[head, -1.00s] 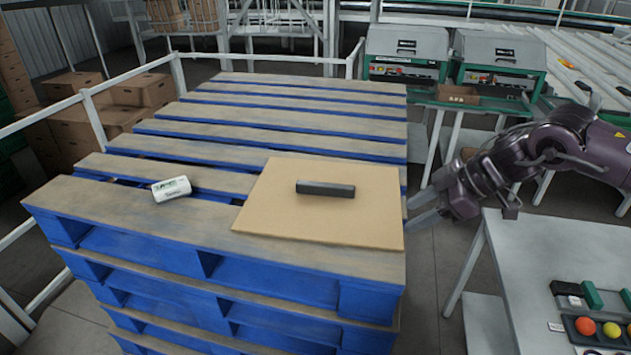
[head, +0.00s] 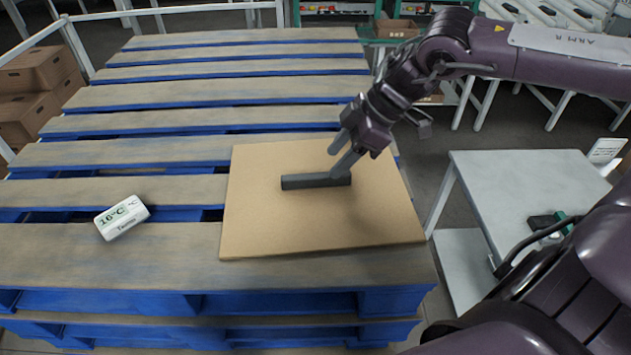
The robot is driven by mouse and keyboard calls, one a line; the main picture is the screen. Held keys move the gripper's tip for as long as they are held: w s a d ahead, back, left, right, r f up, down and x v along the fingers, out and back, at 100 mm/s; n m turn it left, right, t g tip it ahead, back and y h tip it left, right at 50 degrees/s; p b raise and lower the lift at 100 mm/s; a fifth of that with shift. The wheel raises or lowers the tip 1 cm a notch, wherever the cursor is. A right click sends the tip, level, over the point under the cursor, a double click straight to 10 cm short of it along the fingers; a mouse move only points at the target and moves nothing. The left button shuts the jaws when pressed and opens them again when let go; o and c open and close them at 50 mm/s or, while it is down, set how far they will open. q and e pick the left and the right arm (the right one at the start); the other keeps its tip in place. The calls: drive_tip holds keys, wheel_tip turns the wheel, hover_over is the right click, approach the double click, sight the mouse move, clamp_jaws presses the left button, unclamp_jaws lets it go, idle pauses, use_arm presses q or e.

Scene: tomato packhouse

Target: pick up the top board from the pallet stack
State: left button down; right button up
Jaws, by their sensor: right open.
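The top board (head: 260,225) is a flat tan panel lying on the front right part of the blue pallet stack (head: 120,245). A dark grey bar handle (head: 300,182) sits on its middle. My right gripper (head: 335,161) is open and empty above the board, at the right end of the handle. One finger overlaps that end in the picture. I cannot tell whether it touches the handle. My left gripper is not in view.
A white temperature display (head: 122,218) lies on the slats left of the board. A grey table (head: 520,185) stands to the right, with a floor gap between it and the pallet. Cardboard boxes (head: 30,95) and a white rail (head: 75,45) are at the left.

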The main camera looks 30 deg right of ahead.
sight(317, 175)
drive_tip(key=shift+f, duration=0.15)
drive_tip(key=shift+w+a+f, duration=0.2)
drive_tip(key=shift+w+a, duration=0.05)
drive_tip(key=shift+w, duration=0.1)
drive_tip(key=p+x, duration=0.1)
drive_tip(key=x, duration=0.2)
drive_tip(key=shift+w+f+p, duration=0.15)
drive_tip(key=shift+f+p, duration=0.1)
drive_tip(key=shift+p, duration=0.1)
drive_tip(key=shift+w+a+f, duration=0.15)
drive_tip(key=shift+a+f, duration=0.15)
drive_tip(key=shift+f, duration=0.1)
drive_tip(key=shift+w+a+f, duration=0.1)
drive_tip(key=shift+a+f, duration=0.05)
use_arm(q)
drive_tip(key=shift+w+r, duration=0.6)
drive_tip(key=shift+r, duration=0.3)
use_arm(e)
clamp_jaws()
